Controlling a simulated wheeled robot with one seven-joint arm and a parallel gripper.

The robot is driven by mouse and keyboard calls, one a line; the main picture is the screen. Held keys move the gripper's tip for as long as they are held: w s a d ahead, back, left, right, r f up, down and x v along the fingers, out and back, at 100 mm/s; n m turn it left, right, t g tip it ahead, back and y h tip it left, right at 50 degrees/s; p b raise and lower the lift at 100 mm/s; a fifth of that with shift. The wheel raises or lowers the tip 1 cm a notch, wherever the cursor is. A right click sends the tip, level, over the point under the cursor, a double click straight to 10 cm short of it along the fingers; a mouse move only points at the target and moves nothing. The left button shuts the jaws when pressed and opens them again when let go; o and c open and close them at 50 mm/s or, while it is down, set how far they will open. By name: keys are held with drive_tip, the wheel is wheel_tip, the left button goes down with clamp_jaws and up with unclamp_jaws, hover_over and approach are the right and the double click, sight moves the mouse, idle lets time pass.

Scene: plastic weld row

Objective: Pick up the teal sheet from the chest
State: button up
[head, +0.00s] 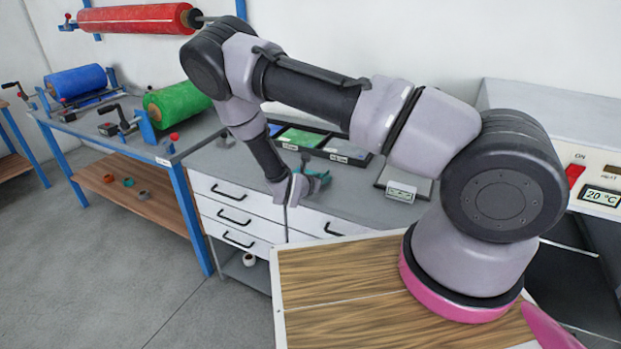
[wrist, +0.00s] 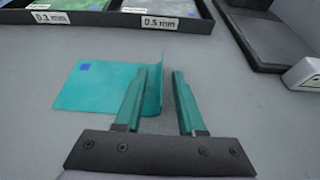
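The teal sheet (wrist: 92,92) lies on the grey top of the chest (wrist: 35,125) in the wrist view, with a small blue square near its far left corner. Its right end appears bent upward beside my left finger. My gripper (wrist: 166,85) is open, with two teal fingers spread apart over the chest top. The left finger overlaps the sheet's right end in the picture; I cannot tell whether they touch. The right finger is over bare grey surface. In the head view my gripper is low over the chest, where sheet and fingers are hard to tell apart.
Black trays with thickness labels, one reading 0.5 mm (wrist: 160,22), stand behind the sheet. A dark-framed plate and a small white device with a display (head: 401,190) stand to the right. White drawers (head: 240,215) are below. A blue bench (head: 110,140) with rolls is left.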

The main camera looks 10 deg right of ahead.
clamp_jaws()
drive_tip(key=shift+r, duration=0.1)
